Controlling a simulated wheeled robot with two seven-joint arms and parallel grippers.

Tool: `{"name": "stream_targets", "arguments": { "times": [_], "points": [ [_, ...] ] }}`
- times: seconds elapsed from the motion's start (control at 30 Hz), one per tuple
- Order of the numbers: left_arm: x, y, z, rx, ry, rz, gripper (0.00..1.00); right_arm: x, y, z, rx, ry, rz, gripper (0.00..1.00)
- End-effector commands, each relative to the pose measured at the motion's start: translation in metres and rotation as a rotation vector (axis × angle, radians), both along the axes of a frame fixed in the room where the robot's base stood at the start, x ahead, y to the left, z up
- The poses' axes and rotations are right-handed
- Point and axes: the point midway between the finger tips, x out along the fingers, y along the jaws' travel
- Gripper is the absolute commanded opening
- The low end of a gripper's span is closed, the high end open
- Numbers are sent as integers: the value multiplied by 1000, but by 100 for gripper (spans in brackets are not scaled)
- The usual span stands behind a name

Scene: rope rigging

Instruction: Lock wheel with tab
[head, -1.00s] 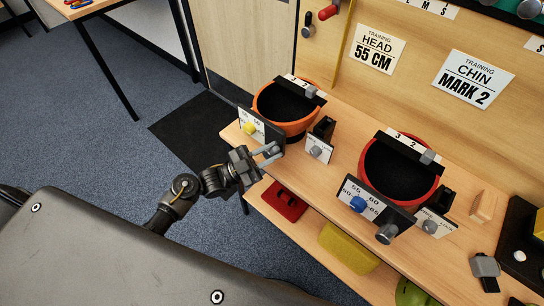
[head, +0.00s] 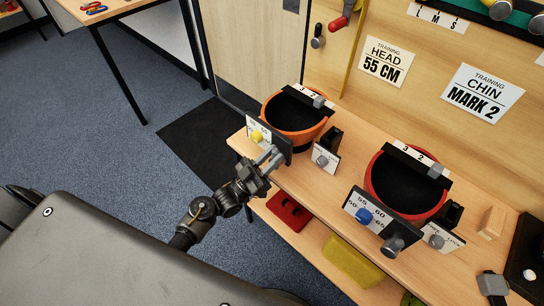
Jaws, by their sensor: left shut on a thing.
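The orange helmet (head: 272,108) stands on the shelf with a dark dial plate (head: 254,122) on its near side. The plate has a yellow knob (head: 257,137). My left gripper (head: 271,156) is at the plate's lower right end, shut on what looks like the grey wheel there. The fingers mostly hide that wheel. A small stand with a white label and a grey tab (head: 322,161) is just right of the gripper, apart from it. My right gripper is not in view.
A red helmet (head: 373,178) stands to the right, with a blue knob (head: 364,216), a grey wheel (head: 393,245) and a labelled grey tab (head: 436,241). A wooden block (head: 491,221) is further right. A red item (head: 289,213) and yellow item (head: 352,262) lie on the lower shelf.

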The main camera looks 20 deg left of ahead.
Motion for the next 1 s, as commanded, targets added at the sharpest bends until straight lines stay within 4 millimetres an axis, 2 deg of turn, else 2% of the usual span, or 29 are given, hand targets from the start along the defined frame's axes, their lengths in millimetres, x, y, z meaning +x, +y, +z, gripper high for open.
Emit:
{"name": "stream_targets", "arguments": {
  "times": [0.37,0.4,0.5,0.8,1.0],
  "points": [
    [0,1,0,-3,1,2,0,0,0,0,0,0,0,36],
    [0,1,0,-3,1,2,27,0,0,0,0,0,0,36],
    [0,1,0,-3,1,2,40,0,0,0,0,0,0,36],
    [-1,1,-1,-2,0,1,41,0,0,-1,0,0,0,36],
    [-16,12,-18,0,4,1,41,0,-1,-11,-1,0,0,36]
  ]
}}
